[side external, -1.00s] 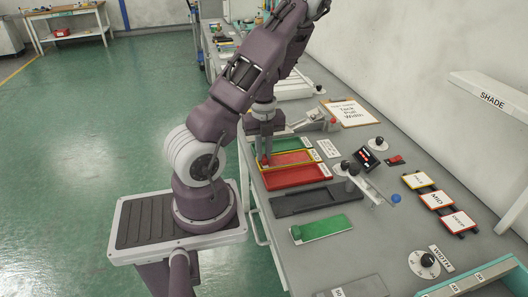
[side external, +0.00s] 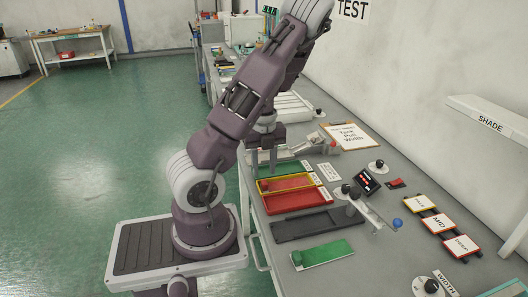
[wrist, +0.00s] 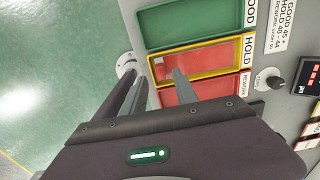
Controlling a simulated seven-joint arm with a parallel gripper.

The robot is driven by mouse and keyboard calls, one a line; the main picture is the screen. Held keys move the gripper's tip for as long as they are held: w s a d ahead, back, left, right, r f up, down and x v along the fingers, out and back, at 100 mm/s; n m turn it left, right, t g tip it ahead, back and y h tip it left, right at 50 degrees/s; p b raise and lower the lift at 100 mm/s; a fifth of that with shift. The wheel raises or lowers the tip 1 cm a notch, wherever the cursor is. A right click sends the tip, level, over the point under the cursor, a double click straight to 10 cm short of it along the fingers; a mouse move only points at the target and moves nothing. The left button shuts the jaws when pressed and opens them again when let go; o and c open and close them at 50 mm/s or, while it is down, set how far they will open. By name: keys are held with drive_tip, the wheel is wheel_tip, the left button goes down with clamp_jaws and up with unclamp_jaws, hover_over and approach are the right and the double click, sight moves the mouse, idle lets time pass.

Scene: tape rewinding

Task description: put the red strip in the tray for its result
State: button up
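The red strip (side external: 292,183) lies in the yellow-rimmed tray marked HOLD (side external: 313,176). It also shows in the wrist view (wrist: 212,61), with a small pale tab at its left end. The green tray marked GOOD (wrist: 190,20) is on one side and the red tray marked REWORK (wrist: 212,88) is on the other. My gripper (side external: 264,167) is above the left end of the trays, clear of the strip. In the wrist view its two fingers (wrist: 155,90) stand apart with nothing between them.
A green strip (side external: 325,252) lies on the bench near a dark, long fixture (side external: 303,224). A lever stand with a blue knob (side external: 397,222), a small display (side external: 367,182) and shade cards (side external: 437,223) are to the right. A clipboard (side external: 349,136) lies behind.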

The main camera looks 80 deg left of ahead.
wheel_tip(320, 180, up, 8)
drive_tip(key=w+d+r+n+t+y, duration=0.15)
drive_tip(key=w+r+t, duration=0.35)
drive_tip(key=w, duration=0.7)
drive_tip(key=w+d+r+n+t+y, duration=0.3)
drive_tip(key=d+r+n+t+y, duration=0.15)
drive_tip(key=r+n, duration=0.5)
drive_tip(key=s+d+f+n+g+h, duration=0.1)
drive_tip(key=s+d+n+g+h, duration=0.3)
drive_tip(key=s+d, duration=1.4)
drive_tip(key=d+n+h, duration=0.2)
drive_tip(key=d+n, duration=0.1)
drive_tip(key=d, duration=0.1)
drive_tip(key=shift+s+d+f, duration=0.15)
drive_tip(key=shift+s+f, duration=0.2)
